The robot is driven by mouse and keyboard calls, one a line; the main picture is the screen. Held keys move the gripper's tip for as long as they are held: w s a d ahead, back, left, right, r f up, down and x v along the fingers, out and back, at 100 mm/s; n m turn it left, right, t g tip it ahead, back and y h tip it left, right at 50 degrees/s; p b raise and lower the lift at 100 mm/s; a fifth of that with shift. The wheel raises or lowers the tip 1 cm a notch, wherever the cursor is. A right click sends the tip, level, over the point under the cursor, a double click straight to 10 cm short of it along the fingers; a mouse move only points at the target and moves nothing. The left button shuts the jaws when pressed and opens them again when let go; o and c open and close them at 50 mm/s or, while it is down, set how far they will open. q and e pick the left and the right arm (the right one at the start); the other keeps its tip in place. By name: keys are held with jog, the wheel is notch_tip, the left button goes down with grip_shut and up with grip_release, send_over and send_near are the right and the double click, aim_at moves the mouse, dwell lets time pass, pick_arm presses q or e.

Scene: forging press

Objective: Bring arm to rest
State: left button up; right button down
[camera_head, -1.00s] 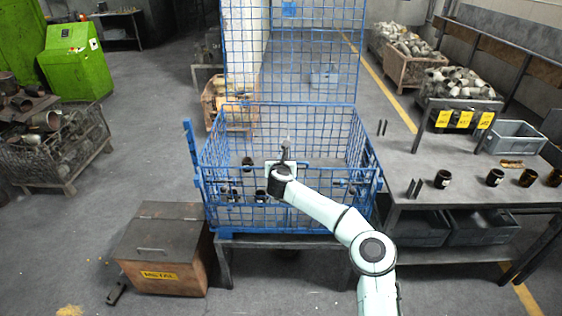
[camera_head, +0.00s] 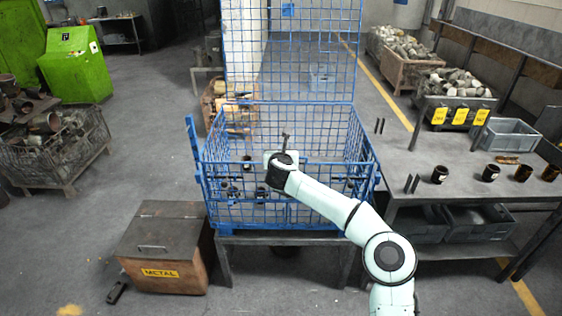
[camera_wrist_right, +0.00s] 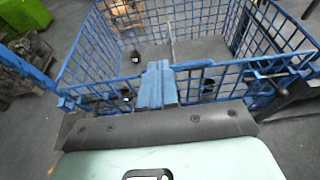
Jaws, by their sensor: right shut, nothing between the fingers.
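My right arm (camera_head: 340,212) comes in from the lower right in the head view and reaches to the blue wire basket (camera_head: 215,212). My right gripper (camera_head: 285,141) is at the far end of the arm, over the front part of the basket. It is shut and holds nothing. In the right wrist view the basket (camera_wrist_right: 100,92) lies just ahead of the gripper's dark body (camera_wrist_right: 155,127). My left gripper does not show in either view.
Dark cylindrical parts (camera_head: 233,191) lie in the basket. A grey table (camera_head: 455,190) with several dark cups (camera_head: 439,174) stands close on the right. A brown metal box (camera_head: 160,245) stands at left.

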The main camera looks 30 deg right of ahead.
jog(key=s+a+f+n+y, duration=0.1)
jog(key=a+f+n+y, duration=0.1)
jog(key=a+f+n, duration=0.55)
jog(key=s+a+f+n+y, duration=0.15)
jog(key=a+f+n, duration=0.35)
jog(key=f, duration=0.5)
jog(key=s+a+f+n+g+y, duration=0.2)
jog(key=s+a+f+n, duration=0.35)
jog(key=f, duration=0.45)
jog(key=s+a+f+n+g+y, duration=0.1)
jog(key=s+a+f+n+y, duration=0.25)
jog(key=s+f+n, duration=0.4)
jog(key=s+a+f+n+g+y, duration=0.1)
jog(key=s+a+f+n+g, duration=0.15)
jog(key=s+f, duration=0.4)
jog(key=s+a+f+n+g, duration=0.25)
jog(key=s+f, duration=0.25)
jog(key=s, duration=0.3)
jog(key=s+f+n+g, duration=0.1)
jog(key=s+n, duration=0.3)
jog(key=s, duration=0.6)
jog(key=s+f+n+g+y, duration=0.1)
jog(key=s+n+g, duration=0.2)
jog(key=s, duration=0.8)
jog(key=shift+a+f+n+g, duration=0.25)
jog(key=shift+n+g, duration=0.1)
jog(key=shift+g, duration=0.25)
jog(key=shift+w, duration=0.1)
